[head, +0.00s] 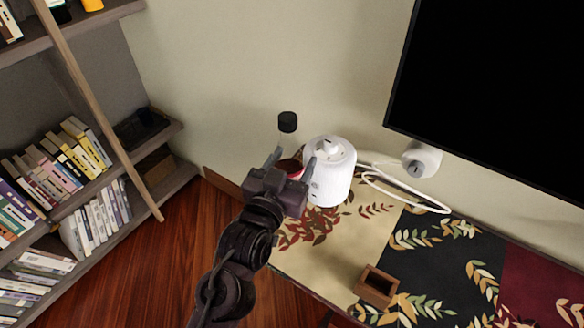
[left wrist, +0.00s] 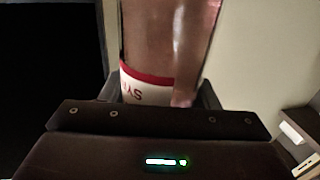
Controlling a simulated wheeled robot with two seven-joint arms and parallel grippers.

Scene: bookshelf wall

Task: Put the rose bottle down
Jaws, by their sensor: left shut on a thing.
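My left gripper (head: 290,164) reaches in from below in the head view, and its fingers are shut on the rose bottle (head: 290,168). Only a small red and pale part of the bottle shows between the fingers there. In the left wrist view the bottle (left wrist: 170,40) is large, with brownish-pink see-through glass and a white label with a red band. Its lower part is hidden behind my gripper body. A black cap-like piece (head: 288,122) shows just above the gripper. I cannot tell if the bottle touches the table. My right gripper is out of view.
A white cylindrical appliance (head: 331,171) stands just right of my gripper, with a white cable beyond it. A small wooden box (head: 376,287) stands on the leaf-patterned tabletop (head: 330,258). A black screen (head: 500,80) is at right, bookshelves (head: 90,190) at left.

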